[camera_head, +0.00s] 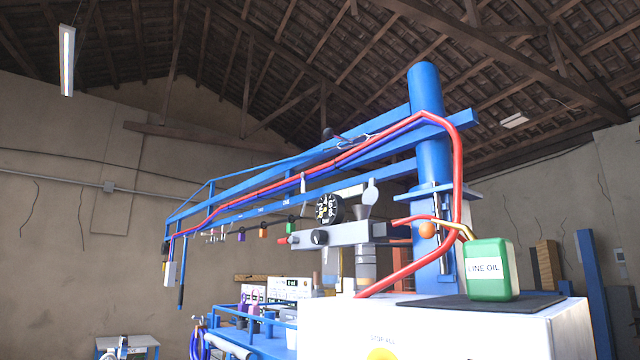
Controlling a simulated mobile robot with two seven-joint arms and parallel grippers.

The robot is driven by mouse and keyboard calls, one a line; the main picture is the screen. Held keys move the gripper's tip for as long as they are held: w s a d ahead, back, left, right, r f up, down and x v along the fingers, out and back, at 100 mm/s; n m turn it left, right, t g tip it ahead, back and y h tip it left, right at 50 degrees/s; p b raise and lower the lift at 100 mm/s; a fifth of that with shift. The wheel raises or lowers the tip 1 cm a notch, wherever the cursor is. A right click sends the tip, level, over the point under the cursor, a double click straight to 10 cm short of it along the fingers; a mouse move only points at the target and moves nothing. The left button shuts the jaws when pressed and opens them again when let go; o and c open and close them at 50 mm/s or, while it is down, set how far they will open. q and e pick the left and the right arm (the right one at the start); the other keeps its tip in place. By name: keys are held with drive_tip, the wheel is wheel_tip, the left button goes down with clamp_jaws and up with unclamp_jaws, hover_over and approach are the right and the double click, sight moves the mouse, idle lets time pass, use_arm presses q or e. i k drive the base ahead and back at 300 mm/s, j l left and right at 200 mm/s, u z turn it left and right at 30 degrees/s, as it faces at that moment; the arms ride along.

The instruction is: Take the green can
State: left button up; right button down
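The green can (491,284) stands upright on a dark mat (440,304) on top of a white cabinet (560,325) at the lower right. It has a white label that reads "LINE OIL", its first letters at the label's edge. A yellow hose and a red hose pass close behind and left of it; I cannot tell whether they touch it. Neither of my grippers shows in this view.
A blue column (428,150) with a long blue boom (300,185) and red hose rises behind the can. A grey valve block with a gauge (329,208) sits left of it. A blue bench (255,340) stands lower left. The space right of the can looks open.

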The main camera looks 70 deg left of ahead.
sight(490, 264)
drive_tip(key=i+l+u, duration=0.1)
drive_tip(key=u, duration=0.3)
drive_tip(key=i+l+u, duration=0.1)
drive_tip(key=u, duration=0.35)
drive_tip(key=i+l+u, duration=0.1)
drive_tip(key=u, duration=0.3)
drive_tip(key=l+u, duration=0.2)
drive_tip(key=u, duration=0.15)
drive_tip(key=i+l+u, duration=0.1)
drive_tip(key=u, duration=0.25)
drive_tip(key=l+u, duration=0.7)
drive_tip(key=i+l, duration=0.05)
